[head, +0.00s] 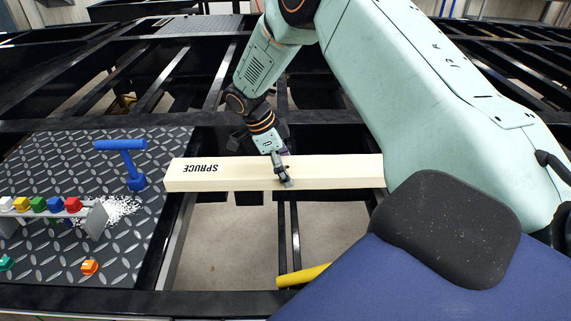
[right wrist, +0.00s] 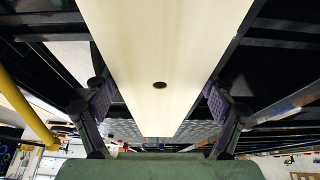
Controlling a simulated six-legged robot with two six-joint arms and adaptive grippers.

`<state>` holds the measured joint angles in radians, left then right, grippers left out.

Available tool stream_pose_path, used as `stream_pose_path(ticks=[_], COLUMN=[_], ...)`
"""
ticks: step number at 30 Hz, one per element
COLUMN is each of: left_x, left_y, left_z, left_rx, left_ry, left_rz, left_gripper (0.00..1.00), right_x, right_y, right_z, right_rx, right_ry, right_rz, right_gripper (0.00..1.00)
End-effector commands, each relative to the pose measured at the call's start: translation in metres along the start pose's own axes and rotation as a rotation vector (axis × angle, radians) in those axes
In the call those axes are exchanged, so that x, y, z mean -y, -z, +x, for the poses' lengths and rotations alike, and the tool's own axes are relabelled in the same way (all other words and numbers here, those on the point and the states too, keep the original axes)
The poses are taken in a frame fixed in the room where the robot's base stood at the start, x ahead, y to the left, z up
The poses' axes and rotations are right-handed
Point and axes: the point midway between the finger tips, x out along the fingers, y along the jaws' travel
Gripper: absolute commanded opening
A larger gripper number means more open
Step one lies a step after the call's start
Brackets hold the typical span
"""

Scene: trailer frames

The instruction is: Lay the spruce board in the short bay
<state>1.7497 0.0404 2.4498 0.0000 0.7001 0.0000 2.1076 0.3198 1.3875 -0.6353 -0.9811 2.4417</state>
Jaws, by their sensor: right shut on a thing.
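The spruce board (head: 225,174) is a long pale plank with "SPRUCE" printed upside down near its left end. It lies crosswise over an open bay of the black frame (head: 178,245), its left end by the edge of the diamond plate. Its right part is hidden behind my right arm. My right gripper (head: 284,176) is shut on the board. In the right wrist view the board (right wrist: 150,50) runs between the two fingers and shows a dark round spot. I cannot tell whether the board touches the frame. My left gripper is not in view.
The diamond plate (head: 60,165) at left carries a blue T-handled tool (head: 125,160), white granules (head: 121,207) and a grey rack with several coloured blocks. A yellow bar (head: 303,276) juts in below the board. Open frame gaps lie beyond.

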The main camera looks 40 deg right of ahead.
Motion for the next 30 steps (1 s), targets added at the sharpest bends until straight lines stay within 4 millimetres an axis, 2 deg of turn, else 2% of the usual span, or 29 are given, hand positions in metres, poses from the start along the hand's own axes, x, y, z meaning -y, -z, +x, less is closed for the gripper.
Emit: stream_pose_path(ticks=[20,30], left_x=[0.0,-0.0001], left_y=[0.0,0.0], left_z=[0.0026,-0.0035], left_rx=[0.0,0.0], left_ry=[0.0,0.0], left_rz=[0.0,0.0], left_gripper=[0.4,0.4], right_x=[0.0007,-0.0012], right_y=[-0.0022,-0.0017], right_z=[0.004,0.0034], right_rx=[0.001,0.001], right_ry=[0.003,0.002], right_rz=[0.001,0.0], right_gripper=[0.21,0.21])
